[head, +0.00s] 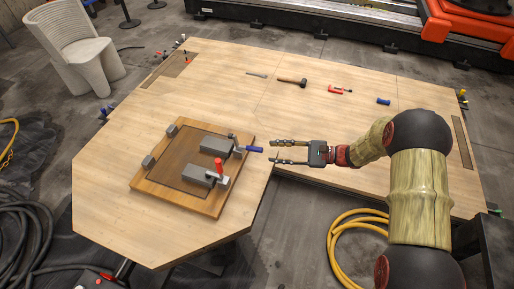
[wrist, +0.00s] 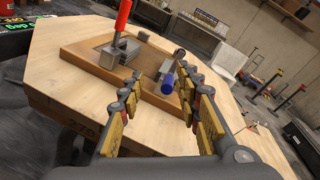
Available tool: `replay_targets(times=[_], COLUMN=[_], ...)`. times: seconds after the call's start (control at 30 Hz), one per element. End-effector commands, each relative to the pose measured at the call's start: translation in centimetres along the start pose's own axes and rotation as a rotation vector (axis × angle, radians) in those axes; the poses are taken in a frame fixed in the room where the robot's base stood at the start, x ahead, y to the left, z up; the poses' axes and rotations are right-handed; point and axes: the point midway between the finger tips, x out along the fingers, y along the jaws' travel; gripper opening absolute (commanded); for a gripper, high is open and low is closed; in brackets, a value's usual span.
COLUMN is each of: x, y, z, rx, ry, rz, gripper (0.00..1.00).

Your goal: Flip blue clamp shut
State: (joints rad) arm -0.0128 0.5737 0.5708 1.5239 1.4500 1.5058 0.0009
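The blue clamp (head: 250,149) sits on the right side of a wooden board (head: 222,204), its blue handle lying out sideways past the board's edge toward my gripper. The red clamp (head: 218,168) stands nearer the front with its handle upright. My gripper (head: 273,152) is open and empty, just right of the blue handle, apart from it. In the wrist view the blue handle (wrist: 168,84) shows beyond and between the open fingers (wrist: 164,108), and the red handle (wrist: 123,15) stands upright to the left.
The wooden table (head: 110,200) carries the board, with small grey blocks (head: 148,161) on its left. A hammer (head: 292,82), a red tool (head: 340,90) and a blue item (head: 383,101) lie at the back. The table between them and the board is clear.

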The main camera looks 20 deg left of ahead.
Motion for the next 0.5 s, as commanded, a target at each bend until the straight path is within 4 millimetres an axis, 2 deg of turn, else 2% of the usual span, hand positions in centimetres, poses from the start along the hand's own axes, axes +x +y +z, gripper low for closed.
replay_targets(times=[0.03,0.1,0.2,0.37,0.5], x=[0.3,0.4,0.6,1.4,3.4], y=[0.0,-0.1,-0.2,-0.3,-0.5], z=[-1.4,-2.8,-4.1,-4.7,-4.6], rx=[0.030,0.057,0.081,0.092,0.091], ry=[-0.020,-0.038,-0.056,-0.064,-0.065], rz=[-0.035,-0.077,-0.116,-0.135,-0.133], gripper=[0.34,0.34,0.34,0.34,0.34])
